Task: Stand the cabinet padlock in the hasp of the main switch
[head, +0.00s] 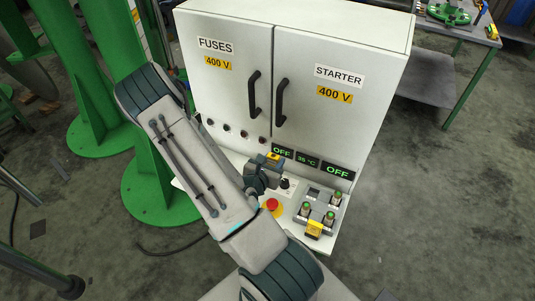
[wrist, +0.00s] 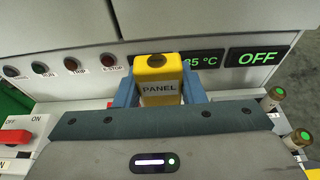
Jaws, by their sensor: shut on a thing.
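My gripper (wrist: 160,84) is shut on a yellow padlock (wrist: 159,88) marked PANEL, with one blue finger on each side of it. In the head view the padlock's yellow top (head: 273,156) shows at my gripper (head: 268,170), above the console and in front of the displays. The padlock's shackle and underside are hidden. A red switch handle (wrist: 15,137) with ON and OFF marks, seemingly the main switch, is at the left edge of the wrist view, apart from the padlock. My arm covers that area in the head view, and I cannot make out the hasp.
The cabinet (head: 330,75) with two shut doors and black handles stands behind. The console carries a red mushroom button (head: 272,204), another yellow block (head: 314,229) and several green-topped cylinders (wrist: 277,93) at the right. A row of indicator lamps (wrist: 70,64) is at the left.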

